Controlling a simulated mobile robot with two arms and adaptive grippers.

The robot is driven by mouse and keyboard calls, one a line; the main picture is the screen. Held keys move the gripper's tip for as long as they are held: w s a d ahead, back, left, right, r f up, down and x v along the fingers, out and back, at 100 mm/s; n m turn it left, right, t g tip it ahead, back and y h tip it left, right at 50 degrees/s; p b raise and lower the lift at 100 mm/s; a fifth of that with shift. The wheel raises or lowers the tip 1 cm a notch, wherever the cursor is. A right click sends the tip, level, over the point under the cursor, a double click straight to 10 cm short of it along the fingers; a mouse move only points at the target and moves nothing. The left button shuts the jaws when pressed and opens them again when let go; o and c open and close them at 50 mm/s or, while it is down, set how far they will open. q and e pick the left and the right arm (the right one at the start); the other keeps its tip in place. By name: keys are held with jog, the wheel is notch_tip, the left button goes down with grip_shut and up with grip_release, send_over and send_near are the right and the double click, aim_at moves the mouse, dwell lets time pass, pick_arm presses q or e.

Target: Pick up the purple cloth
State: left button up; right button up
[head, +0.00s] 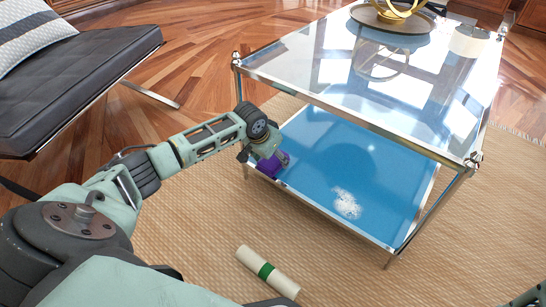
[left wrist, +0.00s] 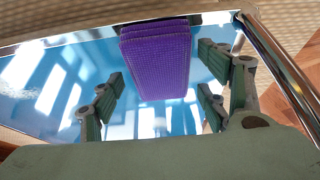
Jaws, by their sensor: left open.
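The purple cloth (head: 283,158) lies near the left corner of the coffee table's blue lower shelf (head: 330,150), partly hidden by my left gripper (head: 269,163) in the head view. In the left wrist view the cloth (left wrist: 157,65) is a folded, textured, layered block on the glossy blue surface. My left gripper (left wrist: 160,95) is open, with fingers on the left and right of the cloth and visible gaps on both sides. Whether the fingertips touch the shelf is unclear.
The glass tabletop (head: 300,72) and its metal frame are above the shelf. A white foamy patch (head: 347,204) is on the shelf. A cream roll with a green band (head: 267,271) lies on the woven rug. A dark bench (head: 75,75) stands at left.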

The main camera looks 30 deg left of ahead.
pick_arm(q)
jog(key=shift+f+p, duration=0.15)
jog(key=shift+p, duration=0.2)
jog(key=shift+c, duration=0.6)
jog(key=c, duration=1.2)
jog(key=shift+c, duration=0.2)
